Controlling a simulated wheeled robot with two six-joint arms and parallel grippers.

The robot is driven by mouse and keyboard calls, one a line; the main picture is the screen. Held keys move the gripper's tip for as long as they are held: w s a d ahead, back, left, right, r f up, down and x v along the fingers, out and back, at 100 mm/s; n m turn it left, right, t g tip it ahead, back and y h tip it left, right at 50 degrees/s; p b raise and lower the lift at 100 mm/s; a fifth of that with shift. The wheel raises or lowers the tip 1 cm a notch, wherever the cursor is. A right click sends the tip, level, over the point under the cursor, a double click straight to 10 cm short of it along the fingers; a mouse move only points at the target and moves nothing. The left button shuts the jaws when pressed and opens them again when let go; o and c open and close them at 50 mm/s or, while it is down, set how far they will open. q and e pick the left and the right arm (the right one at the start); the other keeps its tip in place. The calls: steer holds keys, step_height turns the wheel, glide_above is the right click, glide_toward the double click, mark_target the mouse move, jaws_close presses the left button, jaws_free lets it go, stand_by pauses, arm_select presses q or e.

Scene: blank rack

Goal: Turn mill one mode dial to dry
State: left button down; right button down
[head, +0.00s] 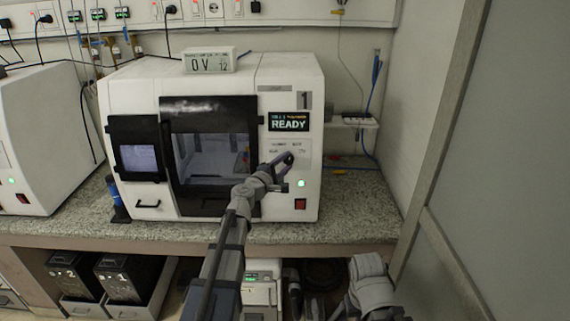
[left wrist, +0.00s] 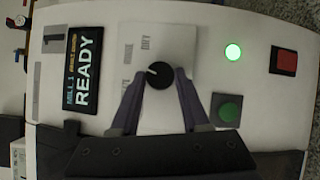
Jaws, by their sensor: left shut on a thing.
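Mill 1 (head: 290,215) is a white machine on the bench with the number 1 at its upper right. Its mode dial (left wrist: 158,76) is a round black knob on a pale label panel in the left wrist view. The dial's white mark points to the upper left of that picture.
The screen (left wrist: 82,70) reads MILL 1 and READY. Near the dial are a lit green lamp (left wrist: 233,52), a green button (left wrist: 227,108) and a red switch (left wrist: 284,61). Another white machine (head: 40,140) stands left. A grey panel (head: 500,150) bounds the right.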

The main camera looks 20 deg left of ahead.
arm_select(q)
steer(key=shift+r+m+g+p, duration=0.3)
steer(key=shift+m+p, duration=0.2)
steer(key=shift+p, duration=0.35)
steer(key=m+g+p, duration=0.1)
steer(key=m+p, duration=0.1)
steer(key=shift+r+p, duration=0.15)
steer(key=shift+p, duration=0.15)
steer(key=m+g+p, duration=0.1)
steer(key=m+p, duration=0.1)
steer(key=shift+y+p, duration=0.35)
steer(key=shift+y, duration=0.05)
steer(key=shift+d+m+g+y+p, duration=0.1)
steer(key=shift+m+g+y+p, duration=0.3)
steer(key=shift+m+g+p, duration=0.35)
steer(key=shift+c, duration=2)
jaws_free()
